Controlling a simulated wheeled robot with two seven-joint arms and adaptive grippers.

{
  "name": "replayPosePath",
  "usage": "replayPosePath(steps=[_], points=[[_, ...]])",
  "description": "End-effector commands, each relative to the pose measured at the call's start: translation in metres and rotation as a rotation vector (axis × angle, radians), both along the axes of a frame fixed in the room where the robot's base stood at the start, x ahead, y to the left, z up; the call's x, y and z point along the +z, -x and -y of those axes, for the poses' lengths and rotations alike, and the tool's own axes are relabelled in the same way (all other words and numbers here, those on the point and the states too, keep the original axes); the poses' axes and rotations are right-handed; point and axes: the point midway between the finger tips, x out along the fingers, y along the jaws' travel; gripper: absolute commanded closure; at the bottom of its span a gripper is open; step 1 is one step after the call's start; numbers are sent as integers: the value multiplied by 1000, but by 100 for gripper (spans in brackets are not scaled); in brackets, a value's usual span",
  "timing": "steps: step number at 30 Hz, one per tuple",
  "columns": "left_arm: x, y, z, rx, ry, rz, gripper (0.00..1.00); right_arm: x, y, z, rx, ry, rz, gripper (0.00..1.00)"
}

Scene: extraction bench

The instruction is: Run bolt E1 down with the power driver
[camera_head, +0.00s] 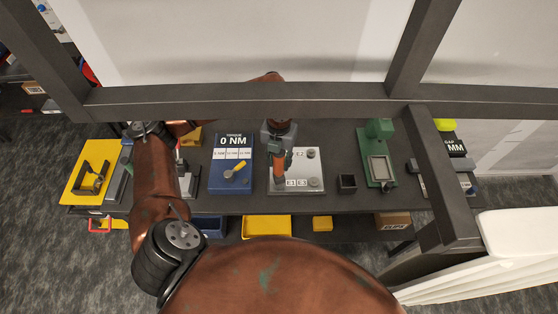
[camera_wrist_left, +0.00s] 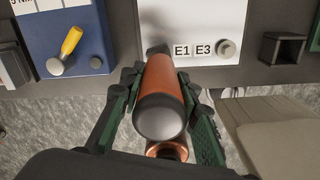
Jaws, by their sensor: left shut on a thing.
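The power driver (camera_head: 279,166), orange with black ends, is in my left gripper (camera_head: 278,143). The left wrist view shows the driver (camera_wrist_left: 165,85) between the two green-sided fingers of that gripper (camera_wrist_left: 160,105). The driver's far end is over the light plate (camera_head: 311,168), just left of the E1 label (camera_wrist_left: 182,51). Bolt E1 is hidden behind the driver, and I cannot tell whether the tip touches it. A grey bolt head (camera_wrist_left: 226,48) shows right of the E3 label, and another (camera_head: 311,153) is beside E2. My right gripper is not in view.
A blue torque box (camera_head: 217,181) reading 0 NM, with a yellow-handled tool on it, stands left of the plate. A small black open box (camera_head: 347,184) and a green stand (camera_head: 377,140) are to the right. A dark frame bar (camera_head: 330,103) crosses above the bench.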

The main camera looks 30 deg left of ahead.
Motion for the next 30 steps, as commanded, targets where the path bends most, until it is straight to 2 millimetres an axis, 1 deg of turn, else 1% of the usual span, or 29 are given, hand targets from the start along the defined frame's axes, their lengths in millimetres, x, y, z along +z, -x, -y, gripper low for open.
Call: replayPosePath(steps=[14, 30], points=[[-3, 0, 0, 0, 1, 1, 95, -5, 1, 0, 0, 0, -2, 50], [-3, 0, 0, 0, 1, 1, 95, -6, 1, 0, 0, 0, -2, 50]])
